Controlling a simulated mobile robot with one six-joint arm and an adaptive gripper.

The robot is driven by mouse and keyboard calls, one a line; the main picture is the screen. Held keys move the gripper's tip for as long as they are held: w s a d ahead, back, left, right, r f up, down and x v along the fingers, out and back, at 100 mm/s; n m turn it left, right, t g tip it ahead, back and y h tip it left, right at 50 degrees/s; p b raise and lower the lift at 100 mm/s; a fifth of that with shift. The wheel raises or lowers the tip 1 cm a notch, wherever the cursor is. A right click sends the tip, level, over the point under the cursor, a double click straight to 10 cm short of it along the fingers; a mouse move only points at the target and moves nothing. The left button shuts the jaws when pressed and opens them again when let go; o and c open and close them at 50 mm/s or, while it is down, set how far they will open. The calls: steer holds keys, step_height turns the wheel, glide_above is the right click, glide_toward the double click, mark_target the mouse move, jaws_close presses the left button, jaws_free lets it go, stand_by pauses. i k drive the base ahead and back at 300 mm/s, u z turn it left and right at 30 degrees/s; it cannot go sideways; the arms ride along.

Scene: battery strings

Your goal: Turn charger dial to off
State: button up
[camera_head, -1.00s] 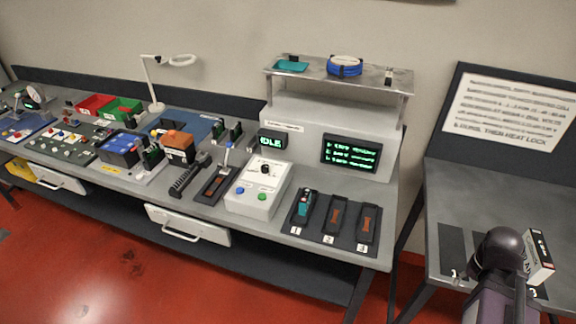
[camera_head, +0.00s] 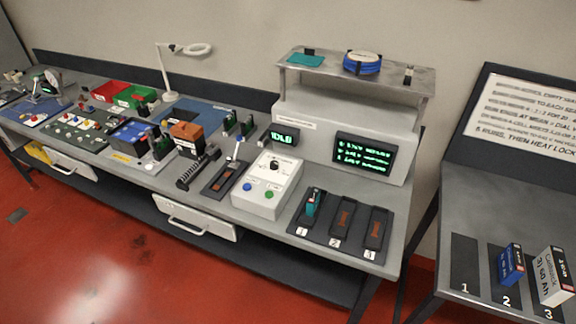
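The charger is a white box (camera_head: 268,188) standing on the workbench, right of the middle of its length. A black dial (camera_head: 274,166) sits on its upper face, with small marks around it too small to read. A blue button (camera_head: 247,187) and a green button (camera_head: 269,195) are on the lower part of the same face. A small display (camera_head: 284,136) behind the charger shows green text that looks like "IDLE". My gripper is not in view, and nothing touches the dial.
Right of the charger is a black tray (camera_head: 322,238) with slots marked 1 to 3; a teal cell (camera_head: 313,203) stands in slot 1. A lever switch (camera_head: 232,161) stands close left. A side table (camera_head: 470,215) holds a blue pack (camera_head: 511,263) and a white box (camera_head: 553,276).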

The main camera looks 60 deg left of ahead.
mark_target(275, 164)
steer(key=z, duration=0.1)
steer(key=k, duration=1.1)
steer(key=u, duration=1.85)
steer(key=i, duration=0.95)
steer(key=z, duration=0.15)
